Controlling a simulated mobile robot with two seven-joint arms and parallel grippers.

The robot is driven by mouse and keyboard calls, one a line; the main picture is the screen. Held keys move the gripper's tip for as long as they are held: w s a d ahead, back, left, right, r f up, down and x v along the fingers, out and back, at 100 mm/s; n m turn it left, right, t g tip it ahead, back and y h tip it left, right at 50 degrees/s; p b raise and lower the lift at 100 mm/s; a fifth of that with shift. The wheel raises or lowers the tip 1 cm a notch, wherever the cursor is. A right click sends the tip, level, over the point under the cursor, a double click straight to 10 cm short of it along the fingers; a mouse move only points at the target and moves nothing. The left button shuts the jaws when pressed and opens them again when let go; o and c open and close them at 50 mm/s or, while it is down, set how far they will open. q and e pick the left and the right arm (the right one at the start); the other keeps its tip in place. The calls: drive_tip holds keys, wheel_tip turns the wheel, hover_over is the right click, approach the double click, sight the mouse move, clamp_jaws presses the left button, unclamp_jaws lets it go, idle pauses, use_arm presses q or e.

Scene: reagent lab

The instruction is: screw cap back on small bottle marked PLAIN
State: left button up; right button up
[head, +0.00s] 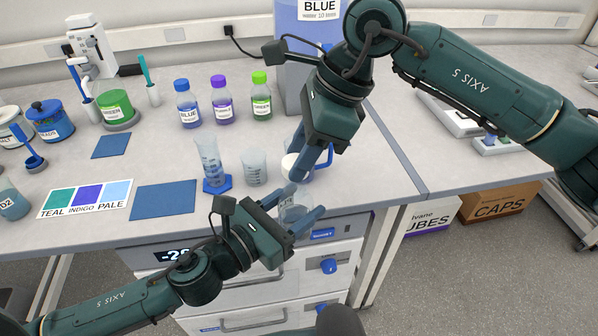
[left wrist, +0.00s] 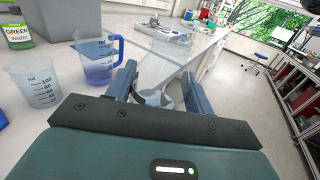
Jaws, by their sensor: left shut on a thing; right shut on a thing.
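My left gripper (head: 300,221) is the lower one, over the bench's front edge. It is shut on a small clear bottle (head: 293,212) with a pale label, too small to read fully. The bottle also shows as a translucent shape between the left fingers in the left wrist view (left wrist: 165,68). My right gripper (head: 299,173) comes down from above, its fingertips just above the bottle. It is shut on what seems to be the cap, mostly hidden by the fingers. A whitish round thing (head: 290,164) shows beside those fingers; I cannot tell whether it is the cap.
A jug with a blue handle (head: 327,156) stands behind the right fingers. A clear beaker (head: 254,168) and a measuring cylinder (head: 209,160) stand left of it. Blue, purple and green capped bottles (head: 222,103) stand further back. A blue mat (head: 163,200) lies empty at front left.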

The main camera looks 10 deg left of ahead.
sight(296, 207)
drive_tip(key=shift+f, duration=0.9)
drive_tip(key=shift+f, duration=0.55)
